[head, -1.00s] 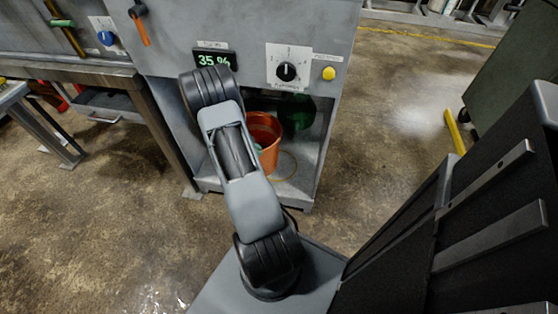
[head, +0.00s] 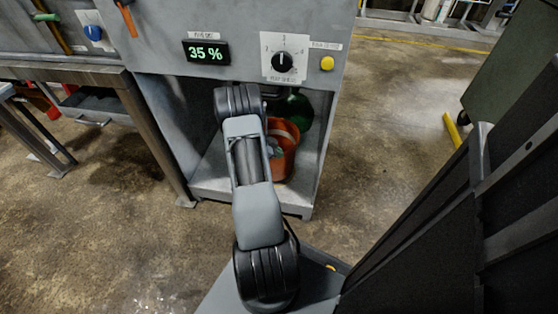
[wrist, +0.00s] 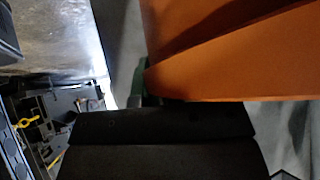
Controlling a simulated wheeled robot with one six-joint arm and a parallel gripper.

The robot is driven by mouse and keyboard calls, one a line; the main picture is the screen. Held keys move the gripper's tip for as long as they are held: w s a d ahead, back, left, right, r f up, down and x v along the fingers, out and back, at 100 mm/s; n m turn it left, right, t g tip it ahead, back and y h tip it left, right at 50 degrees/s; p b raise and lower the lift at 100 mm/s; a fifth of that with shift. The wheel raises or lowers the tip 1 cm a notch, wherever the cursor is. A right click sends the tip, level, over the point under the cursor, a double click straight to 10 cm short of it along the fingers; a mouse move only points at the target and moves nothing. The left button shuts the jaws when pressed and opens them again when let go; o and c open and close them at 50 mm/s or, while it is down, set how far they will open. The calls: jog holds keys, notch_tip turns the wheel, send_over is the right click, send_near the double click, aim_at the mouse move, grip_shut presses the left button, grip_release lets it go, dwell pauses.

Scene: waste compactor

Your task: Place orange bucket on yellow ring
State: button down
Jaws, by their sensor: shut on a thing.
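The orange bucket (head: 288,163) is inside the open lower compartment of the grey machine, partly behind my arm, with some greyish-green contents. In the wrist view the bucket (wrist: 235,60) fills the upper right, close up. My gripper (wrist: 160,118) shows as black parts at the bottom of the wrist view, shut on the bucket. In the head view my arm hides the gripper. The yellow ring is not visible now. I cannot tell whether the bucket touches the compartment floor.
The compartment floor (head: 215,178) has bare metal at left, with side walls and a front edge. A dark green round object (head: 300,108) stands behind the bucket. Above are a 35 % display (head: 206,52), a black knob (head: 283,62) and a yellow button (head: 327,63).

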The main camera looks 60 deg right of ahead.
aim_at(284, 160)
jog(key=shift+s+d+f, duration=0.1)
jog(key=shift+d+f, duration=0.1)
jog(key=shift+f, duration=0.05)
jog(key=f+b, duration=0.3)
jog(key=shift+d+f, duration=0.2)
jog(key=shift+f, duration=0.05)
jog(key=shift+r, duration=0.1)
jog(key=c, duration=1.3)
grip_release()
jog(key=shift+o, duration=0.2)
